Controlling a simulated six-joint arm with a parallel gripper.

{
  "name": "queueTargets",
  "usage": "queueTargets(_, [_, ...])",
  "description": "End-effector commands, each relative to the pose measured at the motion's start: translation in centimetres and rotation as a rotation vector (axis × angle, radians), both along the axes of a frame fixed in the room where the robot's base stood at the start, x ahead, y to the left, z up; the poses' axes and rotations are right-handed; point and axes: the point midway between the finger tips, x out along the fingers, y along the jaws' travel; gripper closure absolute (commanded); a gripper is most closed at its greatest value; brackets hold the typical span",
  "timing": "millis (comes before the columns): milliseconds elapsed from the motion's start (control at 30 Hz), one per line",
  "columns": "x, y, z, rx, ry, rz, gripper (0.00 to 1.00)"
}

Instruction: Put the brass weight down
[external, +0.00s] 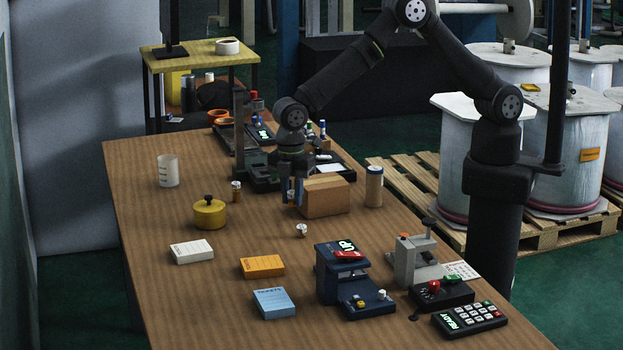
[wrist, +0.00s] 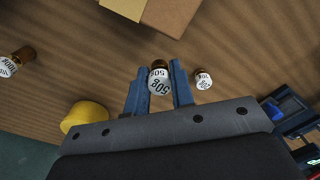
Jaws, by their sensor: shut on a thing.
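My gripper (external: 291,192) is over the middle of the wooden table, close beside a cardboard box. In the wrist view its blue fingers (wrist: 158,88) are shut on a small brass weight (wrist: 159,78) with a white top marked 50g. The fingers mostly hide this weight in the external view. I cannot tell whether its base touches the table. A second brass weight (wrist: 203,79) with a white label stands to the right of the fingers in the wrist view. A third one (wrist: 12,63), marked 100g, is at the far left.
The cardboard box (external: 325,197) stands right of my gripper, with a capped cylinder (external: 374,187) beyond it. A yellow knobbed pot (external: 209,214) and a white beaker (external: 168,170) are left. A blue press (external: 345,275) and small cartons (external: 262,267) are nearer.

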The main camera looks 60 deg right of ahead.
Motion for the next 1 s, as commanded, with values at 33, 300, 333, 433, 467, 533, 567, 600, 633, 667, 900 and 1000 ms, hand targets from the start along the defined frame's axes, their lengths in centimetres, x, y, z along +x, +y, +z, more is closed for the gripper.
queueTargets(33, [0.0, 0.0, -0.5, 0.0, 0.0, 0.0, 1.0])
queueTargets(300, [0.0, 0.0, -3.2, -0.001, 0.0, 0.0, 1.0])
queueTargets(333, [0.0, 0.0, -3.7, -0.001, 0.001, 0.0, 1.0])
queueTargets(433, [0.1, 0.0, -4.6, 0.001, -0.001, 0.0, 1.0])
queueTargets(467, [0.1, 0.0, -4.7, 0.002, -0.001, 0.0, 1.0])
queueTargets(533, [0.1, 0.0, -4.6, 0.002, -0.002, 0.0, 1.0])
queueTargets(567, [0.1, 0.0, -4.6, 0.002, -0.002, 0.0, 1.0])
queueTargets(600, [0.1, 0.0, -4.6, 0.002, -0.002, 0.0, 1.0])
queueTargets(633, [0.1, 0.0, -4.6, 0.002, -0.002, 0.0, 1.0])
queueTargets(667, [0.1, 0.0, -4.7, 0.002, -0.002, 0.0, 1.0])
queueTargets(900, [0.1, 0.0, -5.0, 0.001, -0.001, 0.0, 0.56])
queueTargets(1000, [0.1, 0.0, -5.0, 0.001, -0.001, 0.0, 0.56])
